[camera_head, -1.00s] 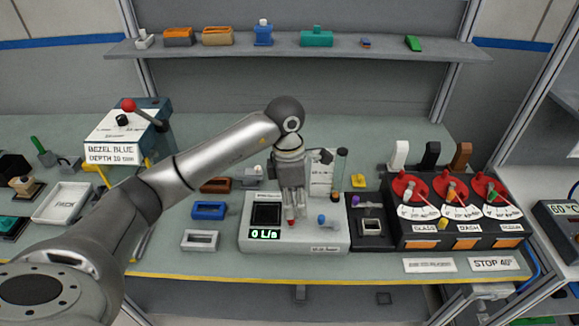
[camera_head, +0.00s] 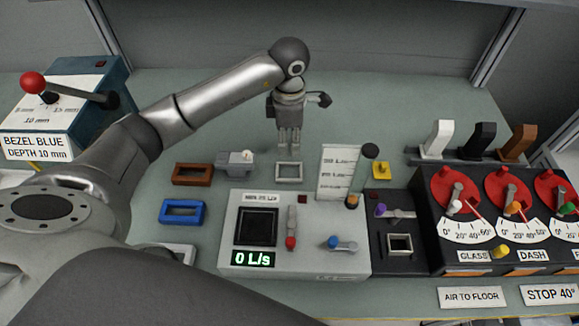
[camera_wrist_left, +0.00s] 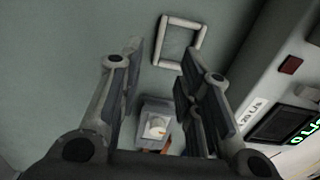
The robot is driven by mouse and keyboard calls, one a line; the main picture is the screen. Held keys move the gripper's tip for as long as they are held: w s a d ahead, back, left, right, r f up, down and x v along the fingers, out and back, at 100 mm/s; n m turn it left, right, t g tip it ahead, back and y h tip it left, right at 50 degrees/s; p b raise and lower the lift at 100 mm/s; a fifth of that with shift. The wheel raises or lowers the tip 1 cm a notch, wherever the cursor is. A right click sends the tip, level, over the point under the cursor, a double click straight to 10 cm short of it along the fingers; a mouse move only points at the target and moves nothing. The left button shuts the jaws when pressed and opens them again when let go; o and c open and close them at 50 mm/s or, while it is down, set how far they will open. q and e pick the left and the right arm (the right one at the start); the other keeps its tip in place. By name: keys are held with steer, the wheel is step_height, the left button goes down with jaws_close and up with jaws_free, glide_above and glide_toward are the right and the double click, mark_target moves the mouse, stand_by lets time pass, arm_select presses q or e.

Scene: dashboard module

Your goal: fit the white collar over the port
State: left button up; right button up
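A white rectangular collar (camera_head: 289,172) lies flat on the bench behind the grey box with the 0 L/s display. It also shows in the left wrist view (camera_wrist_left: 164,42), beyond the fingers. A second pale frame (camera_head: 178,250) lies at the front left, partly hidden by my arm; I cannot tell which one the task names. The grey box has a dark square port (camera_head: 257,227); a smaller square opening (camera_head: 400,243) with a pale rim is on the black box. My left gripper (camera_head: 289,148) points down above the collar, open and empty. My right gripper is out of view.
Brown (camera_head: 192,174) and blue (camera_head: 183,212) frames and a grey block (camera_head: 236,162) lie left of the collar. A scale card (camera_head: 338,173) and dark-topped tube stand at its right. The red-dial panel (camera_head: 500,215) is farther right. The bench behind is clear.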

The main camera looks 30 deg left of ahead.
mark_target(289, 162)
arm_select(q)
step_height(289, 162, down, 2)
steer(key=shift+s, duration=0.15)
steer(key=shift+f, duration=0.25)
step_height(289, 162, down, 4)
steer(key=p, duration=0.2)
steer(key=shift+f+p, duration=0.2)
steer(key=shift+p, duration=0.2)
steer(key=shift+f, duration=0.4)
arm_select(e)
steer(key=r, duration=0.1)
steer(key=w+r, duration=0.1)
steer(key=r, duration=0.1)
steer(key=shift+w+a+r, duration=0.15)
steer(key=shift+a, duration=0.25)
arm_select(q)
steer(key=shift+a, duration=0.1)
jaws_close()
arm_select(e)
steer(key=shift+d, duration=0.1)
